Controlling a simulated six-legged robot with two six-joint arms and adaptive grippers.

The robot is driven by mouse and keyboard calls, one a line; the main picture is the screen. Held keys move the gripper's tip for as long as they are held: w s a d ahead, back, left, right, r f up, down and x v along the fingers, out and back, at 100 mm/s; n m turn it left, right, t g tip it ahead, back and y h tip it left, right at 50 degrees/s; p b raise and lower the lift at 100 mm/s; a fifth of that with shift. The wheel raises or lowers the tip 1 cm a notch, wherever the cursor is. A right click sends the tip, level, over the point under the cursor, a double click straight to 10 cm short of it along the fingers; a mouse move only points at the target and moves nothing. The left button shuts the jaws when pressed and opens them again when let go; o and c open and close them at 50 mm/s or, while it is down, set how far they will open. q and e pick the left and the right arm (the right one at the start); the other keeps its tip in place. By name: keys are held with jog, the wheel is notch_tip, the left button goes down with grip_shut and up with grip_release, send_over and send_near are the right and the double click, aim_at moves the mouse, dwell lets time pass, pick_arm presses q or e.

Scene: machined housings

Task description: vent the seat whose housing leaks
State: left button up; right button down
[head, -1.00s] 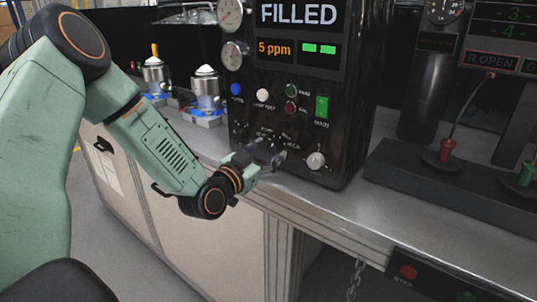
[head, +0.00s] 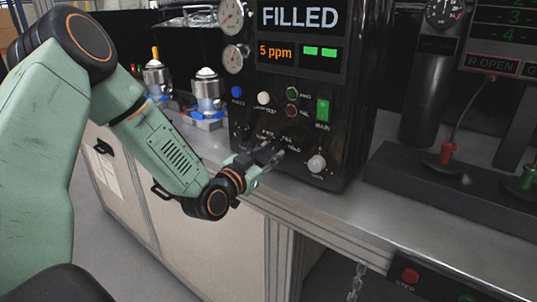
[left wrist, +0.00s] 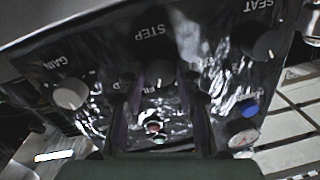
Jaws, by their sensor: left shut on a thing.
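A black control box (head: 345,100) stands on the bench. Its screen (head: 301,17) reads FILLED, and a smaller display (head: 275,52) reads 5 ppm beside two green bars. My left gripper (head: 268,154) is at the lower front of the box. In the left wrist view, upside down, its fingers (left wrist: 160,88) are shut on the dark knob (left wrist: 158,72) labelled STEP. A dark knob (left wrist: 266,46) labelled SEAT and a pale knob (left wrist: 70,94) labelled GAIN stand apart on either side. Two silver housings, one nearer (head: 207,90) and one farther (head: 155,80), stand left of the box. My right gripper is not seen.
Two dial gauges (head: 231,57) sit on the box's left edge, with blue, white, green and red buttons and a green MAIN switch (head: 322,109) below. A red plug (head: 447,152) and a green plug (head: 528,176) stand on a dark base. A red STOP button (head: 410,275) is at the front edge.

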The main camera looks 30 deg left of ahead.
pick_arm(q)
jog(key=shift+c, duration=0.5)
jog(key=shift+n, duration=0.4)
jog(key=n, duration=0.3)
jog(key=shift+r+n, duration=0.1)
jog(key=shift+n, duration=0.2)
jog(key=n, duration=0.4)
jog(key=shift+a+g+b, duration=0.1)
jog(key=shift+g+b, duration=0.2)
jog(key=n+h+b, duration=0.1)
jog(key=n, duration=0.3)
jog(key=shift+n, duration=0.3)
jog(key=n+b, duration=0.1)
jog(key=n, duration=0.3)
jog(key=shift+r+b, duration=0.1)
jog(key=shift+b, duration=0.2)
jog(key=shift+a, duration=0.1)
